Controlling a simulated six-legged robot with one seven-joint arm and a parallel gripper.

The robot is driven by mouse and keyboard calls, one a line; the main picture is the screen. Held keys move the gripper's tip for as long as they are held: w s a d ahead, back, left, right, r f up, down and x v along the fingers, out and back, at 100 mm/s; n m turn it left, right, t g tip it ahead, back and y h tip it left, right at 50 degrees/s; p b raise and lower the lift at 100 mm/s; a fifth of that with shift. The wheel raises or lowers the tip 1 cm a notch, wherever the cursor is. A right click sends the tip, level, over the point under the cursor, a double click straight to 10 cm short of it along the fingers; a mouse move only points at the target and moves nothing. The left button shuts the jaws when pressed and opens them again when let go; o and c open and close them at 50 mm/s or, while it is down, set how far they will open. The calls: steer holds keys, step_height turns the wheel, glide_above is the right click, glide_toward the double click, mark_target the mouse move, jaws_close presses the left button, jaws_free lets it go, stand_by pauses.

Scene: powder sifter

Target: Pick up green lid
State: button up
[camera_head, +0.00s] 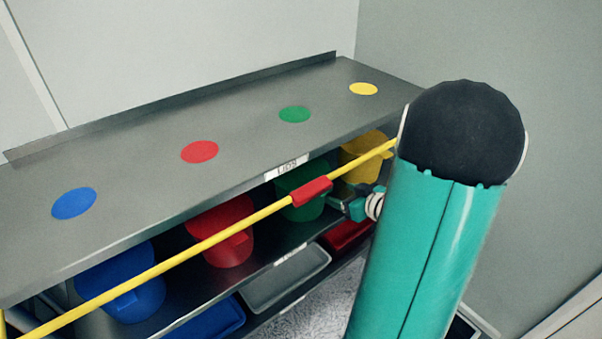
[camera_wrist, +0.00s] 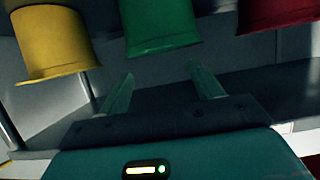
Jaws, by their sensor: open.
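A green bucket-shaped piece with a flared rim (camera_wrist: 160,24) is at the top middle of the wrist view. In the head view this green piece (camera_head: 299,184) sits on the shelf below the label "LIDS", partly behind a yellow bar. A flat green disc (camera_head: 295,114) lies on the counter above; I cannot tell which green thing is the lid. My gripper (camera_wrist: 162,86) is open and empty, its fingers pointing toward the green piece and apart from it. In the head view my gripper (camera_head: 342,203) is just right of the green piece, partly hidden by my arm.
A yellow bar with a red sleeve (camera_head: 311,191) crosses before the shelf. Yellow (camera_head: 362,149), red (camera_head: 218,222) and blue (camera_head: 117,272) pieces share the shelf. Grey (camera_head: 286,277), blue and red trays are below. The steel counter (camera_head: 240,125) overhangs the shelf.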

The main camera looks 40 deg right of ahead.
steer(key=x, duration=0.6)
steer(key=shift+w+f, duration=0.2)
steer(key=shift+f, duration=0.25)
steer(key=shift+c, duration=0.4)
steer(key=c, duration=1)
